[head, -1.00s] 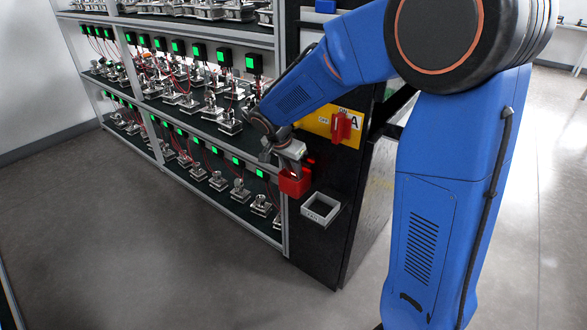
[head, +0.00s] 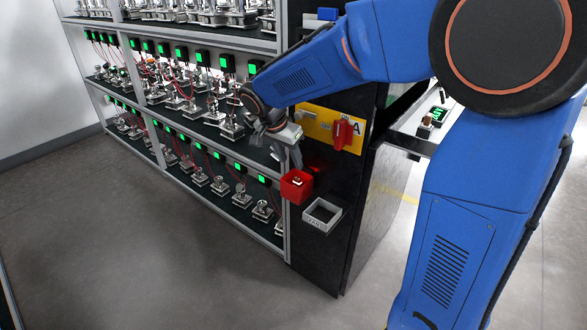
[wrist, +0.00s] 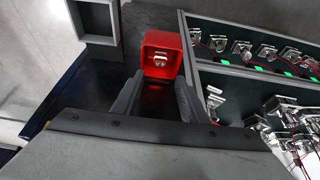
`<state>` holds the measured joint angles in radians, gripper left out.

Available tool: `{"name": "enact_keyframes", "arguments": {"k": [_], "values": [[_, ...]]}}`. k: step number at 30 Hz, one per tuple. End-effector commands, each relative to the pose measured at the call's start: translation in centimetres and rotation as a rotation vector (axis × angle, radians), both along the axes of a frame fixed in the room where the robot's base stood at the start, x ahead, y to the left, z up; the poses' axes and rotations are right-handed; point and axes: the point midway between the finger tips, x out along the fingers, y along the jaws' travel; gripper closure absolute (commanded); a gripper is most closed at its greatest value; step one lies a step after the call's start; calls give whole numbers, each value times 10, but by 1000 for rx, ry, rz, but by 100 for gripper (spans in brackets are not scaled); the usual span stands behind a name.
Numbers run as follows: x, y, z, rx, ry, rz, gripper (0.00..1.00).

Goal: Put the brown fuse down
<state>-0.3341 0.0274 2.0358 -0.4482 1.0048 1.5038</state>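A small item, pale with a brownish tint, lies in the red open box (head: 297,187) on the front of the black cabinet. It also shows inside the box in the wrist view (wrist: 160,57). It may be the brown fuse, but it is too small to be sure. My gripper (head: 292,158) is just above and behind the box, apart from it. In the wrist view my gripper (wrist: 157,98) has its two dark fingers spread with nothing between them, and the red box lies beyond the fingertips.
A grey-white open tray (head: 322,214) is fixed beside the red box. A red switch (head: 342,132) on a yellow panel (head: 319,120) is close to my gripper. Shelves of metal devices with green displays stand left. A white worktop (head: 415,133) with a small brown object (head: 427,121) is right.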

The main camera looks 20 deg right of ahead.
Motion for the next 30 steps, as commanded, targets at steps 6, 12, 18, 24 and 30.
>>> {"name": "enact_keyframes", "arguments": {"k": [6, 12, 18, 24, 30], "values": [[-7, 10, 30, 0, 0, 1, 60], [-10, 13, 41, 0, 0, 0, 60], [-19, 8, 45, 5, 5, 19, 60], [-65, -23, 56, 28, 35, 140, 60], [-127, -53, 62, 49, 56, 315, 60]]}}
